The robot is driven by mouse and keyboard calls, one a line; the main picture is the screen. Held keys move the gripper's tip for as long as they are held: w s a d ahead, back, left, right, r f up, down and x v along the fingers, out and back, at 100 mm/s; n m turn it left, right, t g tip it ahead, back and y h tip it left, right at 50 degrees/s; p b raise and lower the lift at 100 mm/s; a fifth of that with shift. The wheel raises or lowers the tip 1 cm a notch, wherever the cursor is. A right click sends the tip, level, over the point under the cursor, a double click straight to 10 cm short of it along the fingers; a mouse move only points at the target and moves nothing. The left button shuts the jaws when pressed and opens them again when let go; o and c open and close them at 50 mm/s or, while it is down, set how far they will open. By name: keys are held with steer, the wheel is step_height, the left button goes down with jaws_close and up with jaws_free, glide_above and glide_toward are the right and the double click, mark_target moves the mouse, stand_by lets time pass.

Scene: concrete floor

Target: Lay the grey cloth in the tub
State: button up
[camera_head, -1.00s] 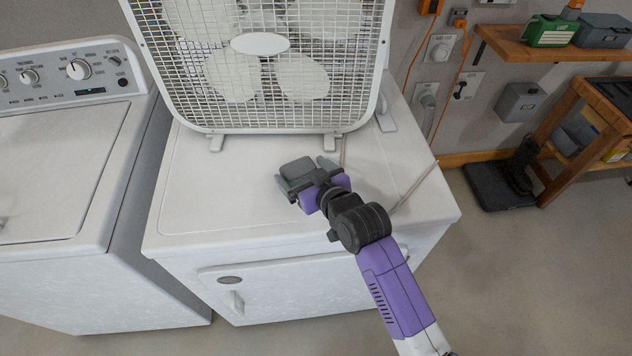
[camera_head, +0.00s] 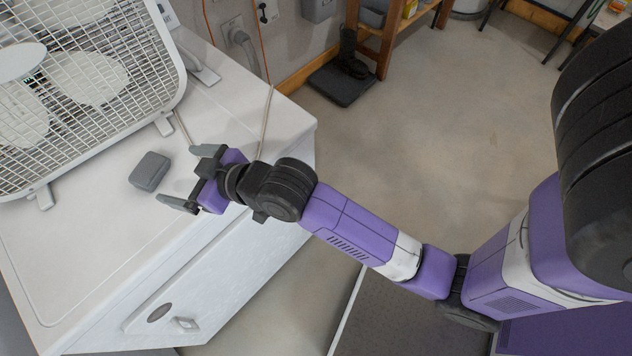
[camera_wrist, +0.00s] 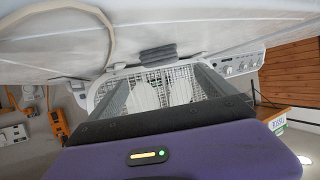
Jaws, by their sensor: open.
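The grey cloth (camera_head: 150,171) looks like a small folded, rounded block. It lies on the white top of the dryer-like machine (camera_head: 90,245), in front of the fan. My gripper (camera_head: 193,177) is open and empty, to the right of the cloth, with its fingers pointing toward it. The cloth is apart from the fingertips. In the wrist view the cloth (camera_wrist: 158,54) shows beyond and between the two spread fingers (camera_wrist: 163,85).
A white box fan (camera_head: 75,85) stands on the machine just behind the cloth. A pale cord (camera_head: 265,122) runs over the machine's top near my gripper. Open concrete floor (camera_head: 440,110) lies to the right.

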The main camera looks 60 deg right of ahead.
steer(key=s+d+f, duration=0.1)
steer(key=s, duration=2.3)
steer(key=shift+s+f+t+h, duration=0.3)
steer(key=shift+s+t+h, duration=0.05)
steer(key=shift+t+h, duration=0.05)
steer(key=shift+m, duration=0.4)
steer(key=v, duration=0.3)
steer(key=r+v, duration=0.1)
steer(key=v, duration=0.2)
steer(key=r+v, duration=0.1)
steer(key=v, duration=0.1)
steer(key=shift+s+a, duration=0.1)
steer(key=shift+a, duration=0.25)
steer(key=shift+c, duration=0.2)
steer(key=shift+s+r, duration=0.2)
steer(key=shift+r, duration=0.05)
steer(key=c, duration=0.4)
steer(key=shift+c, duration=0.2)
